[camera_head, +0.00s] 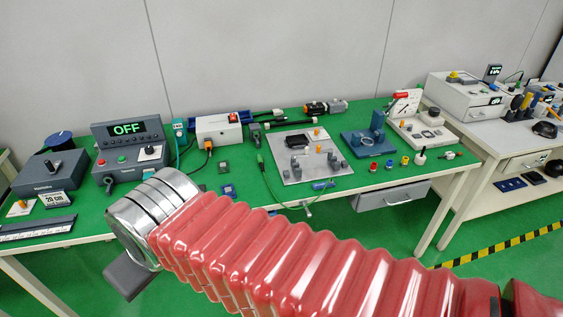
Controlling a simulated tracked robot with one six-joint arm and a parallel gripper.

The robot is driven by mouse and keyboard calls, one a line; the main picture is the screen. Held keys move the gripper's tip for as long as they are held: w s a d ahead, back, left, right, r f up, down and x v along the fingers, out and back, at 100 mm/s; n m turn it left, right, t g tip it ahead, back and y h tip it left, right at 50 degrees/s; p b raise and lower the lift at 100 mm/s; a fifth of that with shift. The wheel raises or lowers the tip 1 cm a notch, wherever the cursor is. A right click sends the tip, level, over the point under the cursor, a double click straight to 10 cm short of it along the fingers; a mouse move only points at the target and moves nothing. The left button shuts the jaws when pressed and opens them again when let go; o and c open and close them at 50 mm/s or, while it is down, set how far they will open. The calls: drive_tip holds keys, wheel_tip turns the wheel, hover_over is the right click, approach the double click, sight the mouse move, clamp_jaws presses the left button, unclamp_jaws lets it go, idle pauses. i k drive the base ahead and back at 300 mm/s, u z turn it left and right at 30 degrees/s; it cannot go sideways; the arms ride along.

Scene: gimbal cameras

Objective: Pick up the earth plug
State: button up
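A green lead (268,183) lies on the green bench top left of a grey plate. I cannot tell for certain which end is the earth plug. My arm in red bellows crosses the foreground. At its end, beyond a silver wrist, a dark part of my gripper (129,275) shows at the lower left, in front of the bench. The wrist hides most of the gripper, and whether it is open cannot be seen.
A dark unit reading OFF (129,143) and a dark box (53,170) stand on the left. A white box (219,130), the grey plate (338,176) and a blue fixture (362,143) stand farther right. A second table (537,154) adjoins at right.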

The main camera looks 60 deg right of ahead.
sight(259, 158)
drive_tip(key=z, duration=0.9)
drive_tip(key=i, duration=1)
